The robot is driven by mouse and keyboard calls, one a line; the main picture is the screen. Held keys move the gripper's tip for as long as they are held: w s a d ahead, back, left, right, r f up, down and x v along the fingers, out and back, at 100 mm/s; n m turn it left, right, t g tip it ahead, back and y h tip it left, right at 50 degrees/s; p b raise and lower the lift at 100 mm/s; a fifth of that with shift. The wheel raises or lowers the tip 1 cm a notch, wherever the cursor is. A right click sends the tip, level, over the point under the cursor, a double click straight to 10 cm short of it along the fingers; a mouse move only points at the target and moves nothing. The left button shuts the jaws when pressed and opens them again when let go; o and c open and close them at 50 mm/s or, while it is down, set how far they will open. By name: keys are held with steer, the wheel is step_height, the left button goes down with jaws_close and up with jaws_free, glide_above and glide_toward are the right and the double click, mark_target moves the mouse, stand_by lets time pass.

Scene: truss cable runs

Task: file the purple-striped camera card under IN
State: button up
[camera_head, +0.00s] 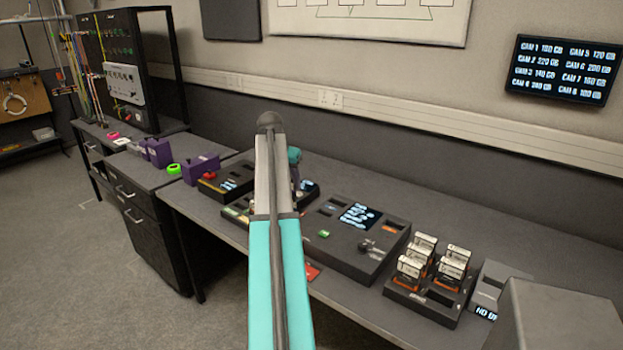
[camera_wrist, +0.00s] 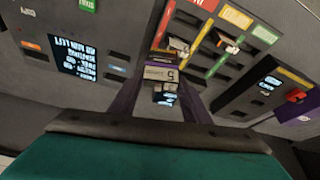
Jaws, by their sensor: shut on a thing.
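My gripper (camera_wrist: 160,82) is shut on a small card (camera_wrist: 157,72) with a pale label and a thin purple band near its upper edge. It holds the card upright between its dark fingers in the wrist view. I cannot read the headers surely, so I cannot tell which is IN. Cards sit in some of its slots. In the head view, my arm hides most of this tray (camera_head: 233,213) and the card.
A dark console (camera_head: 350,243) with a small screen lies right of my arm. A rack of white-and-orange blocks (camera_head: 428,297) stands further right. A card reader box (camera_head: 232,180) and purple cases (camera_head: 201,168) stand left. A wall screen (camera_head: 566,70) lists camera capacities.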

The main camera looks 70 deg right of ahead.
steer(key=w+a+n+t, duration=0.1)
steer(key=w+a+n, duration=0.2)
steer(key=w+a, duration=0.65)
steer(key=w+a+n+t+y, duration=0.1)
steer(key=w+a+n, duration=0.2)
steer(key=w+a, duration=0.7)
steer(key=w+a+n+t, duration=0.1)
steer(key=w+a+n, duration=0.35)
steer(key=a, duration=1.05)
steer(key=w+a+n+t+y, duration=0.1)
steer(key=w+a+n+y, duration=0.2)
steer(key=a, duration=3.6)
steer(key=w+n, duration=0.1)
steer(key=n, duration=0.4)
steer(key=shift+w+a+t, duration=0.2)
steer(key=shift+a+t, duration=0.05)
steer(key=shift+t, duration=0.15)
steer(key=shift+f, duration=0.1)
